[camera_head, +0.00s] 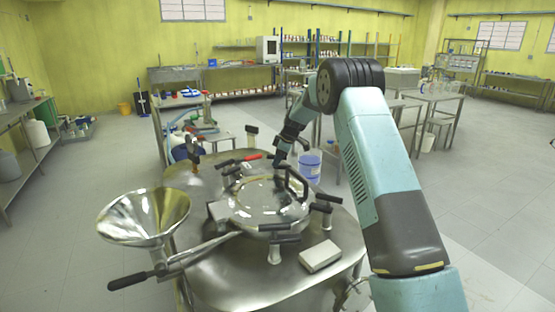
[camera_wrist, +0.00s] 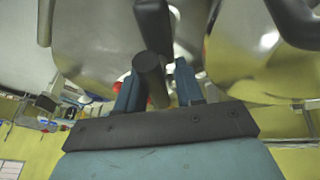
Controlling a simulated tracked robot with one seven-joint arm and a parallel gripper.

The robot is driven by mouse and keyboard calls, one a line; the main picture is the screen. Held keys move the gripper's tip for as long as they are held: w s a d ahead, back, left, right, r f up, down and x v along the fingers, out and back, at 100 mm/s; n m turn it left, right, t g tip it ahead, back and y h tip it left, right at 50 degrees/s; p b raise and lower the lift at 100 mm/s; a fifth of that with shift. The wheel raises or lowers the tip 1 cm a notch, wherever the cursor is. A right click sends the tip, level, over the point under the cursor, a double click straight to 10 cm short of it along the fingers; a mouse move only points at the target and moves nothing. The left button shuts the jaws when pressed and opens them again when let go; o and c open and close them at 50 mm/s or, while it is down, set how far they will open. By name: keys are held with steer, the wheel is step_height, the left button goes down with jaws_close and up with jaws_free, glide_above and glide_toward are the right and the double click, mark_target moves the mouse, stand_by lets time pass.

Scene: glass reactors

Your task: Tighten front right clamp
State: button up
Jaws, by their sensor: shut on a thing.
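The round glass-and-metal lid (camera_head: 268,203) sits on top of the steel reactor (camera_head: 215,283), with several black-handled clamps around its rim. One clamp (camera_head: 326,205) is at the lid's right and another clamp (camera_head: 275,242) is at its near edge. My gripper (camera_head: 281,157) is beyond the lid, low at its far edge. In the wrist view, the blue fingers of my gripper (camera_wrist: 158,88) are shut on a black cylindrical clamp handle (camera_wrist: 150,72), which points toward the camera. The handle's lower end and how tight the clamp is are hidden.
A metal funnel (camera_head: 145,215) with a black-handled lever stands at the left. A raised black bar handle (camera_head: 294,183) rises from the lid, near my arm. A pale box (camera_head: 320,256) lies on the reactor top. A blue-liquid container (camera_head: 309,166) stands behind.

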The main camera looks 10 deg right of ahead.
steer(key=shift+w+d+r, duration=0.1)
steer(key=shift+w+r, duration=0.1)
steer(key=shift+c, duration=0.4)
